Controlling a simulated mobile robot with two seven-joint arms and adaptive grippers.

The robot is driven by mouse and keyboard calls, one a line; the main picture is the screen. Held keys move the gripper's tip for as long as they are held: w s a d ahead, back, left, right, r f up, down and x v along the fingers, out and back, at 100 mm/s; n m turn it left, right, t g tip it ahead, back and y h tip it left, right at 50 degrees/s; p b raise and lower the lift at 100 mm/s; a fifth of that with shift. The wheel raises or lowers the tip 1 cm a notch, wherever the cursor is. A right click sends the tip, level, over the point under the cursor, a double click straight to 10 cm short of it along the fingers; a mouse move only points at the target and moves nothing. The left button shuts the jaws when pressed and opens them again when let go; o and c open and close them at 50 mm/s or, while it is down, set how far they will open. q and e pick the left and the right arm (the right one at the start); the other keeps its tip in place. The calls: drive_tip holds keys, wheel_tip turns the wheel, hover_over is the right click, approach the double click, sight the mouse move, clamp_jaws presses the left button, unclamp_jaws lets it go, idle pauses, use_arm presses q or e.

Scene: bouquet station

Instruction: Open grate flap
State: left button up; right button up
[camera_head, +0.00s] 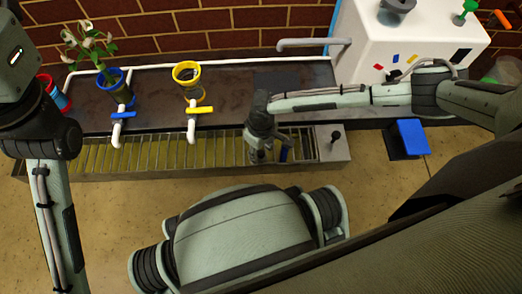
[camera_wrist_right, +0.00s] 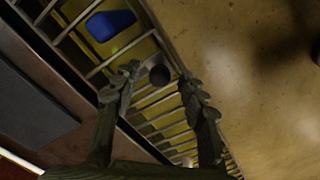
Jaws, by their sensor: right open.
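The metal grate (camera_head: 160,152) is a long row of bars over a yellowish trough along the counter's front. It looks closed and level; the flap's outline cannot be told. It fills the middle of the right wrist view (camera_wrist_right: 155,110). My right gripper (camera_head: 265,152) is over the grate's right part, pointing down. In the right wrist view its open fingers (camera_wrist_right: 160,78) stand on either side of a dark round knob (camera_wrist_right: 159,75) at the grate, with gaps beside it. A blue piece (camera_wrist_right: 110,25) shows beneath the bars. My left gripper is not in view; only its arm shows.
On the dark counter (camera_head: 150,88) stand a blue-rimmed pot (camera_head: 113,82) with a white-flowered plant and a yellow pot (camera_head: 187,75). Blue-handled (camera_head: 123,115) and yellow-handled (camera_head: 201,110) taps hang over the grate. A black-knobbed lever (camera_head: 335,137) stands at the grate's right end.

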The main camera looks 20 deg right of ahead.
clamp_jaws()
idle(0.3)
